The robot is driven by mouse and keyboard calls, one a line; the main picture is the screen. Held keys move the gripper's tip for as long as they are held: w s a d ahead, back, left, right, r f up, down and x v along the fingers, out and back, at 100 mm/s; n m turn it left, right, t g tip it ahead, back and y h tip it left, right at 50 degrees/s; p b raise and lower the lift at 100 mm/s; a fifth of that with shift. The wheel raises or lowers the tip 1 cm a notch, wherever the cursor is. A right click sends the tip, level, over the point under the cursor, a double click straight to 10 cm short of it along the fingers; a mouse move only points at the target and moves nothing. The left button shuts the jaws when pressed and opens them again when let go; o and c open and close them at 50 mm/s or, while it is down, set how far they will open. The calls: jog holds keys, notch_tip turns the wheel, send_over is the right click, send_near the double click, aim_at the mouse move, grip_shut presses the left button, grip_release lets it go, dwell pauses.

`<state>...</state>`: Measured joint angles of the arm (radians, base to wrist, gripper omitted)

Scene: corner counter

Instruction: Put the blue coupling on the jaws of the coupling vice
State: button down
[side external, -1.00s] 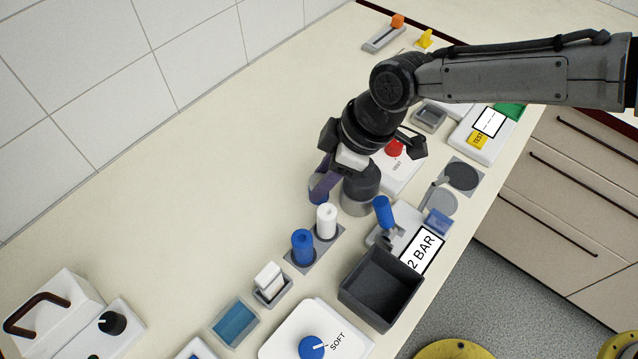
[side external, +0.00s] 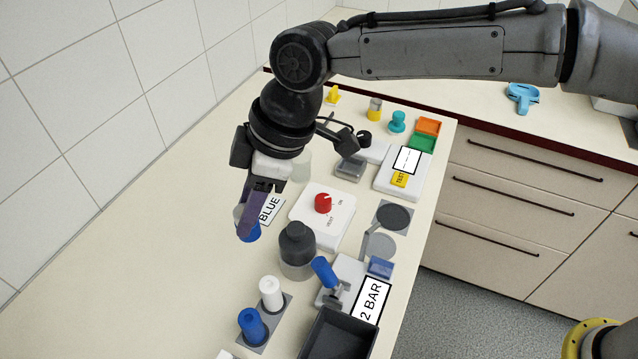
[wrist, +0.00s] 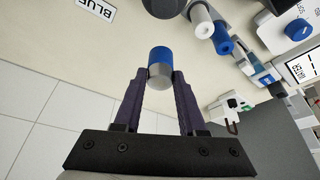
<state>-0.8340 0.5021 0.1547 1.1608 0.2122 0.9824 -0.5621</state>
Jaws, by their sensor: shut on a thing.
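My gripper (side external: 252,222) is shut on the blue coupling (side external: 248,234), left of the BLUE label in the side view. In the wrist view the coupling (wrist: 159,54) is a short cylinder, blue at one end and silver at the other. The fingertips (wrist: 159,77) grip its silver part from both sides. The fingers hide part of it in the side view. I cannot tell for certain which fixture is the coupling vice. A small grey device with a blue lever (side external: 323,270) stands by the 2 BAR sign, right of and nearer than my gripper.
A dark-topped cylinder (side external: 297,245) stands between my gripper and the lever device. A white cylinder (side external: 270,292) and a blue cylinder (side external: 251,324) stand on a grey base in front. A white box with a red knob (side external: 323,203) is to the right. The counter at left is clear.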

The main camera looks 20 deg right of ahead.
notch_tip(320, 180, up, 8)
jog(key=shift+f, duration=0.1)
jog(key=w+d+m+t+h, duration=0.25)
jog(key=d+m, duration=0.65)
jog(key=d, duration=2)
jog(key=shift+y, duration=0.25)
jog(key=w+a+f, duration=0.2)
jog(key=w+f, duration=0.2)
jog(key=w+a+f, duration=0.1)
jog(key=w+f, duration=0.3)
jog(key=f, duration=0.1)
jog(key=w+a+f, duration=0.2)
jog(key=w+f, duration=0.2)
jog(key=f, duration=0.1)
jog(key=shift+a, duration=0.3)
jog(key=shift+s+d+x, duration=0.1)
jog(key=shift+s+x, duration=0.05)
jog(key=shift+x, duration=0.75)
jog(key=shift+s+d+x, duration=0.1)
jog(key=shift+d+x, duration=0.05)
jog(key=shift+x, duration=0.75)
jog(key=shift+f, duration=0.3)
